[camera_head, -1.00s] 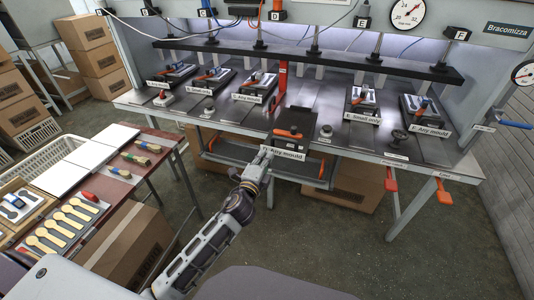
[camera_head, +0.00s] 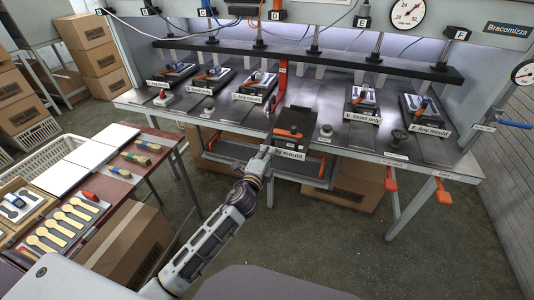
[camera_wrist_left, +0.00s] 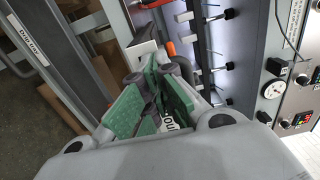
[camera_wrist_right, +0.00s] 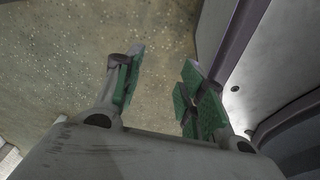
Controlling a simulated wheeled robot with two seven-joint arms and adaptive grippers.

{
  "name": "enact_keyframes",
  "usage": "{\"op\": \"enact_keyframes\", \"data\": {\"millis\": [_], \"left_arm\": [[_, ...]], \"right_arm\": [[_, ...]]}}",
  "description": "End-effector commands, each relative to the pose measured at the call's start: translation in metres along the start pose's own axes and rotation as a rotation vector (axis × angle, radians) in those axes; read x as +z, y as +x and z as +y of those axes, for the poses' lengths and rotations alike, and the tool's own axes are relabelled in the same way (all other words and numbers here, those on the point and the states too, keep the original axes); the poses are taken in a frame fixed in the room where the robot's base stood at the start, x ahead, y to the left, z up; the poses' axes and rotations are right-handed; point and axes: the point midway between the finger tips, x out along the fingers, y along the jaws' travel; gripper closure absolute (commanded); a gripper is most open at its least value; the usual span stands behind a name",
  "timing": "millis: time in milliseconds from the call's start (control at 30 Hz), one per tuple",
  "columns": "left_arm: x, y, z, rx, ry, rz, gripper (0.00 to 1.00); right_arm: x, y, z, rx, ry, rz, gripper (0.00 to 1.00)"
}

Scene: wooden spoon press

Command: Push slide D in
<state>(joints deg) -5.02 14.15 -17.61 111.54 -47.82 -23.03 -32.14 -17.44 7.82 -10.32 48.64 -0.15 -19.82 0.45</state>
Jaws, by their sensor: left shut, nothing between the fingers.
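Slide D (camera_head: 296,120) is the dark slide at the middle of the press bench, sticking out past the bench's front edge. It has an orange handle (camera_head: 288,134) and a white front label (camera_head: 291,152) that reads "ny mould", its left end hidden by my gripper. My left gripper (camera_head: 267,151) is shut and empty, with its tips at the left end of the label; I cannot tell whether they touch. Its green-padded fingers (camera_wrist_left: 160,95) show in the left wrist view, with part of a label behind them. My right gripper (camera_wrist_right: 160,82) is open and empty over the floor.
Other slides with moulds, such as slide E (camera_head: 362,100) and slide F (camera_head: 424,108), sit on the bench (camera_head: 340,143). A round knob (camera_head: 325,131) stands right of slide D. A side table (camera_head: 128,180) with spoons is at left.

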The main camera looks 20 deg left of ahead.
Motion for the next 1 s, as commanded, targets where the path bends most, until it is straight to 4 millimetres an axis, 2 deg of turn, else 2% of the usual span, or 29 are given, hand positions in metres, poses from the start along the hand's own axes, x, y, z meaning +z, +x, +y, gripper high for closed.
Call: {"op": "enact_keyframes", "data": {"millis": [267, 667, 1000], "left_arm": [[0.0, 0.018, -0.001, -0.002, 0.0, 0.0, 1.0], [0.0, 0.071, -0.001, -0.003, 0.001, -0.001, 1.0], [0.0, 0.119, 0.0, -0.002, 0.0, 0.0, 1.0]], "right_arm": [[0.004, 0.0, -0.001, -0.001, 0.0, -0.005, 0.6], [0.014, 0.002, -0.004, -0.004, 0.0, -0.019, 0.6], [-0.007, 0.003, -0.006, -0.006, 0.003, 0.001, 0.6]]}}
